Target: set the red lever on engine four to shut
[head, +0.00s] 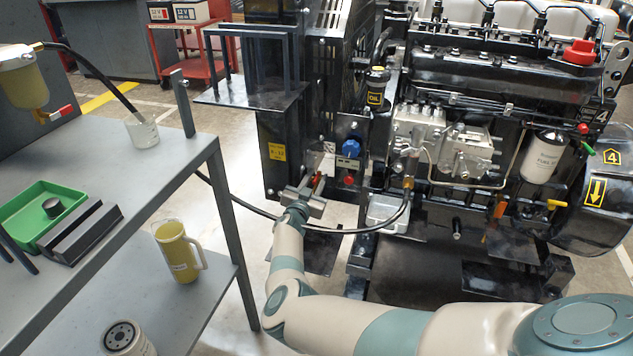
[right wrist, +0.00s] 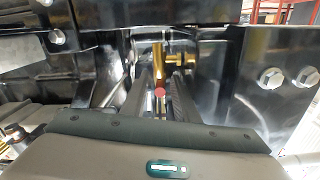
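Engine four carries a yellow "4" label (head: 612,157) at the right of the head view. My right gripper (head: 313,183) reaches to the lower panel at the engine's left end. A small red lever (head: 317,182) shows right at its fingertips, partly hidden by them. In the right wrist view, a brass valve (right wrist: 180,60) sits ahead, and the lever's red end (right wrist: 160,92) lies between the two dark fingers of the right gripper (right wrist: 163,85). Narrow gaps seem to show beside it, so the fingers look open around it. The exact lever angle is hard to tell. My left gripper is out of view.
A blue knob (head: 351,147) and a red button (head: 349,180) are close to the right of the gripper. A black hose (head: 345,231) runs just below it. A grey bench (head: 150,168) with a green tray (head: 45,215) and a yellow jug (head: 177,252) stands at left.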

